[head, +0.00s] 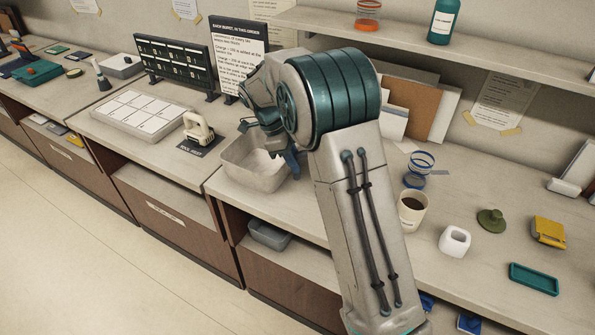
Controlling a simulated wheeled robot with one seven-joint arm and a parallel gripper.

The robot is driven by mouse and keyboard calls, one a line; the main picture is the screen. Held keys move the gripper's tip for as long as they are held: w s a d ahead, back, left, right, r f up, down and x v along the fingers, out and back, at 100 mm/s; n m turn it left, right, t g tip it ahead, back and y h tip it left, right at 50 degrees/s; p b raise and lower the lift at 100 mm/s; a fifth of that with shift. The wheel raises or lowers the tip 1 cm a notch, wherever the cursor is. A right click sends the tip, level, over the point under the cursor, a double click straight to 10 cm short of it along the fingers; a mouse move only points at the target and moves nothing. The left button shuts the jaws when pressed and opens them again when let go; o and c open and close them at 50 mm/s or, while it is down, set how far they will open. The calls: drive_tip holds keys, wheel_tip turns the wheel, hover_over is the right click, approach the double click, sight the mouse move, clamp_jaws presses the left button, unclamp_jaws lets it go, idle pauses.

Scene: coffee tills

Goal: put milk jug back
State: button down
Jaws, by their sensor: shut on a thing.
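My gripper (287,158) is at the grey open bin (236,178) on the counter, its blue finger part by the bin's right side. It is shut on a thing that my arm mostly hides. A white shape (264,163) shows inside the bin beside the fingers; I cannot tell whether it is the held thing or the milk jug. A cream thing with a handle (198,128) stands on a dark labelled mat (203,146) left of the bin.
A cup of dark liquid (412,213), a blue-ringed thing (419,164), a green lid-like thing (491,220), a yellow box (548,231) and a teal tray (534,279) are at right. A white-celled tray (140,113) lies at left. A shelf (460,58) runs above.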

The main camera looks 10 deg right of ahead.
drive_tip(key=shift+f+p, duration=0.35)
drive_tip(key=shift+f, duration=1.95)
drive_tip(key=shift+f, duration=0.2)
drive_tip(key=c, duration=1.3)
unclamp_jaws()
drive_tip(key=shift+r, duration=0.1)
